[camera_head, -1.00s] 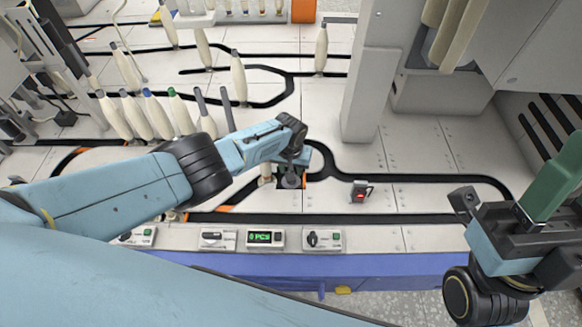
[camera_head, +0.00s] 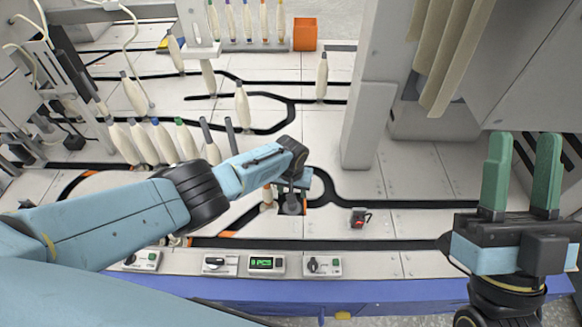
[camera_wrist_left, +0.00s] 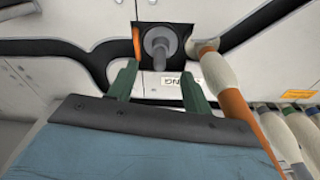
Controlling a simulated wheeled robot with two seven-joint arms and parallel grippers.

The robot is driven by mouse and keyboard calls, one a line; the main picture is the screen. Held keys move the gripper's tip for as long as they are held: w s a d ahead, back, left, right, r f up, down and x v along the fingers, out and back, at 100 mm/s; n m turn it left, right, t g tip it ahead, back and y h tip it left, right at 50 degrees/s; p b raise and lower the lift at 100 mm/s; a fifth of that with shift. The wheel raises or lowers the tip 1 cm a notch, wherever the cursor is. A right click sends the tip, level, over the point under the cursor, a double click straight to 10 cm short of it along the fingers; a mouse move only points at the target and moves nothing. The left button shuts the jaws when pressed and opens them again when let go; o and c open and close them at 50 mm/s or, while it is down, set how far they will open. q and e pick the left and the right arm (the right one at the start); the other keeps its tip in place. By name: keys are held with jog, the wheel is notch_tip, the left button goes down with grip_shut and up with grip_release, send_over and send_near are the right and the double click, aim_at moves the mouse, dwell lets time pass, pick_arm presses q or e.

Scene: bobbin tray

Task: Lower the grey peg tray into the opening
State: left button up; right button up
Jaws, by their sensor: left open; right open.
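The grey peg tray (camera_wrist_left: 160,42) shows in the left wrist view as a round grey disc with a peg, within the black square opening (camera_wrist_left: 180,62). I cannot tell how deep it sits. In the head view the tray (camera_head: 291,206) is partly hidden under my left wrist. My left gripper (camera_wrist_left: 158,70) is open, its green fingers apart on either side of the peg's line and short of the disc. My right gripper (camera_head: 522,145) is open and empty, with two green fingers pointing up, at the right edge.
A cream bobbin (camera_wrist_left: 213,65) stands close to the right of the opening in the wrist view. Several bobbins (camera_head: 145,142) stand at the left. A grey column (camera_head: 370,110) rises behind. A small black-and-red device (camera_head: 360,217) sits right of the opening.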

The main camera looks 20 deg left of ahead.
pick_arm(q)
notch_tip(320, 180, up, 2)
jog(key=shift+s+r+p, duration=0.15)
jog(key=shift+r+p, duration=0.05)
jog(key=shift+p, duration=0.75)
pick_arm(e)
jog(key=w+f+g+h+p, duration=0.3)
jog(key=w+f+g+h, duration=0.1)
jog(key=f+g, duration=0.75)
pick_arm(q)
notch_tip(320, 180, up, 7)
jog(key=p, duration=0.3)
jog(key=shift+s+r, duration=0.2)
jog(key=shift+s, duration=0.25)
pick_arm(e)
jog(key=s+d+f+g+h, duration=0.2)
jog(key=s+d+f+g, duration=0.4)
jog(key=s+f+g, duration=0.3)
notch_tip(320, 180, down, 3)
jog(key=shift+s+r+m+h, duration=0.2)
jog(key=shift+s+m+h, duration=0.1)
jog(key=shift+s+m, duration=0.15)
pick_arm(q)
jog(key=shift+s, duration=0.1)
pick_arm(e)
jog(key=shift+s, duration=0.1)
